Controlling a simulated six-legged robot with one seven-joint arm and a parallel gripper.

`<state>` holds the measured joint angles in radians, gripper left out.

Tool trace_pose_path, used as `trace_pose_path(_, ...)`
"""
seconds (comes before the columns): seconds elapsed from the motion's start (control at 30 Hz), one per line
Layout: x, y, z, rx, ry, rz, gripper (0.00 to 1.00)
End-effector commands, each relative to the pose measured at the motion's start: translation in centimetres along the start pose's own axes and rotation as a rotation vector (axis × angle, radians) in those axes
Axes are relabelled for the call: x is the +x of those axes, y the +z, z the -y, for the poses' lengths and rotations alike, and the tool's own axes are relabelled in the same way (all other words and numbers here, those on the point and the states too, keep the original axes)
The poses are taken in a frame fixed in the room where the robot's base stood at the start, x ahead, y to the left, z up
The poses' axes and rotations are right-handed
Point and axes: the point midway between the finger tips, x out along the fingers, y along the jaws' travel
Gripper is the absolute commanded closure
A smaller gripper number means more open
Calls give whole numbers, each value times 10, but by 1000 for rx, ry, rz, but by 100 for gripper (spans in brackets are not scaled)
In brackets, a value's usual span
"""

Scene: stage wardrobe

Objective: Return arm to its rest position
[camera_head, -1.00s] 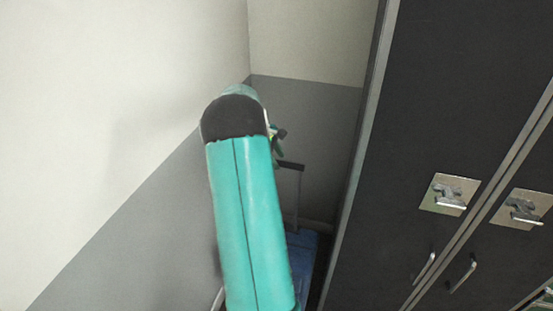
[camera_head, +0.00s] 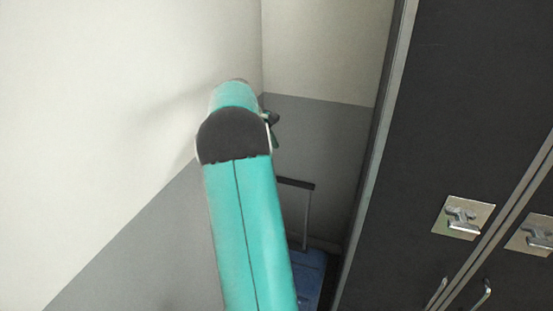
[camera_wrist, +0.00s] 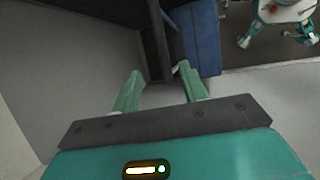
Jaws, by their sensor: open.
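My gripper (camera_wrist: 157,88) shows in the wrist view with its two green fingers spread apart and nothing between them. In the head view my teal arm rises from the bottom middle toward the wall corner. Only a small dark part of my gripper (camera_head: 271,119) shows there, beside the far end of the arm; the rest is hidden behind the arm.
A blue suitcase (camera_head: 309,275) with a raised dark handle (camera_head: 297,183) stands in the corner and also shows in the wrist view (camera_wrist: 196,38). Dark lockers (camera_head: 440,110) with metal latches (camera_head: 463,217) fill the right. A white and grey wall (camera_head: 110,110) is close on the left.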

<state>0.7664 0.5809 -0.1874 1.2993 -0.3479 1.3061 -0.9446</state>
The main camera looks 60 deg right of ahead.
Motion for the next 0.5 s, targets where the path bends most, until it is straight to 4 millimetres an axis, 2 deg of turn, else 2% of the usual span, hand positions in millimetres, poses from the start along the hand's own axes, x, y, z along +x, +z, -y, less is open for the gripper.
trace_pose_path(0.13,-7,0,0,0,0,0,57)
trace_pose_path(0.5,-7,0,0,0,0,0,57)
